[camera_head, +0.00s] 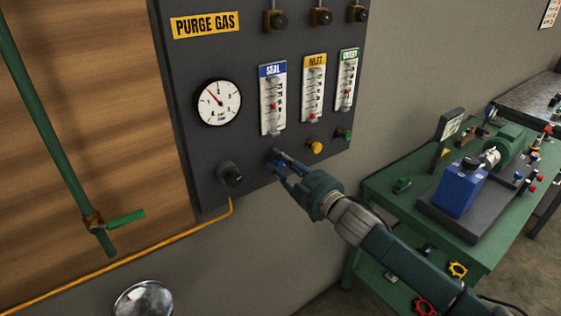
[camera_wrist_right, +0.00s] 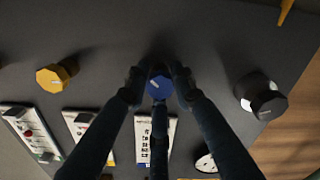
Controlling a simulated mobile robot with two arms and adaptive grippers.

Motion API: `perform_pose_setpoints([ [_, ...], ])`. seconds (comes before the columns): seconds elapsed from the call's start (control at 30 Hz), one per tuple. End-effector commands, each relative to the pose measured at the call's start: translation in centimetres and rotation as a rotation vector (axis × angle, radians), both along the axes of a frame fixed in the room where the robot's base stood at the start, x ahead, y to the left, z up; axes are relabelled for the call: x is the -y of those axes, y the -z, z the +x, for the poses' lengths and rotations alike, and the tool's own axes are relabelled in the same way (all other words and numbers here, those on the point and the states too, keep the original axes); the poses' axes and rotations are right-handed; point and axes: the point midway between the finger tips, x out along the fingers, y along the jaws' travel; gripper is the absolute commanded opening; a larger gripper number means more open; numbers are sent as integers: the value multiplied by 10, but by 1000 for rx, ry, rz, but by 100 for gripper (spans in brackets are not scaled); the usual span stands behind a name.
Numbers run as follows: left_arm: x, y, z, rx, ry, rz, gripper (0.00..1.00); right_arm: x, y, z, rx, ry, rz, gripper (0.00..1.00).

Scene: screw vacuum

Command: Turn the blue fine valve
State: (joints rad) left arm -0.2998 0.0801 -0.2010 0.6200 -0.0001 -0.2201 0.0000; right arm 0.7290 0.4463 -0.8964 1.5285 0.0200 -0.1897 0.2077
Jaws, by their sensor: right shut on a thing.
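The blue fine valve (camera_wrist_right: 160,86) is a small round knob with a white pointer line, on the dark purge gas panel (camera_head: 215,150). In the head view my right gripper (camera_head: 279,163) reaches up from the lower right to the panel below the blue SEAL flow meter (camera_head: 272,98). My left gripper is not in view.
A yellow knob (camera_head: 314,147) and a green knob (camera_head: 344,133) are to the right of the blue one. A black knob (camera_head: 230,173) is to its left, below the gauge (camera_head: 218,102). A green table (camera_head: 390,185) with a pump stands at right.

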Motion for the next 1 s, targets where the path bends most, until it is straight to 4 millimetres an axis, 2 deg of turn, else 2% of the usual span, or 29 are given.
perform_pose_setpoints([
  [0.03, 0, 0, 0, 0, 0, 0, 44, 1, 10, -1, -6, 3, -23, 0],
  [0.67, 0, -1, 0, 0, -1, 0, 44, 2, 12, 0, 25, 5, -67, 0],
  [0.7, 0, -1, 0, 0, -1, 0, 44, 2, 12, 0, 25, 5, -67, 27],
  [0.8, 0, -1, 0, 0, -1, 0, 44, 2, 11, 0, 26, 5, -67, 44],
  [1.0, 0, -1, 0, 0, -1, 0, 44, 1, 6, 0, 33, 3, -62, 44],
])
